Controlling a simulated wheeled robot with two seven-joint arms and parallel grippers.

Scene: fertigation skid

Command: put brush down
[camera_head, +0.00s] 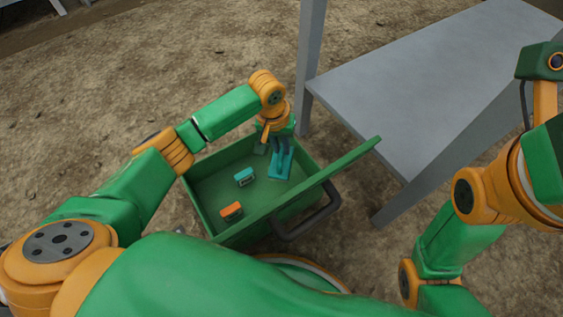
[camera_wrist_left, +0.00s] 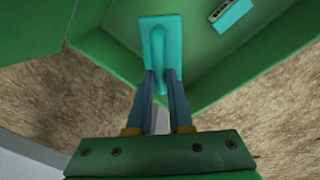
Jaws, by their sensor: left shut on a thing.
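The brush is a teal block with a raised handle (camera_head: 281,165), at the right end inside a green open bin (camera_head: 202,205). My left gripper (camera_head: 272,146) reaches down into the bin from above and is shut on the brush. In the left wrist view the two fingers meet the near end of the handle of the brush (camera_wrist_left: 156,30), with the bin floor behind it. I cannot tell whether the brush touches the floor. My right gripper is not in the head view; only part of my right arm shows at the right edge.
A small teal item (camera_head: 244,177) and an orange item (camera_head: 231,211) lie in the bin, left of the brush. The bin has a dark handle (camera_head: 309,213) on its near side. A grey table (camera_head: 435,85) stands at the right. Bare soil surrounds the bin.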

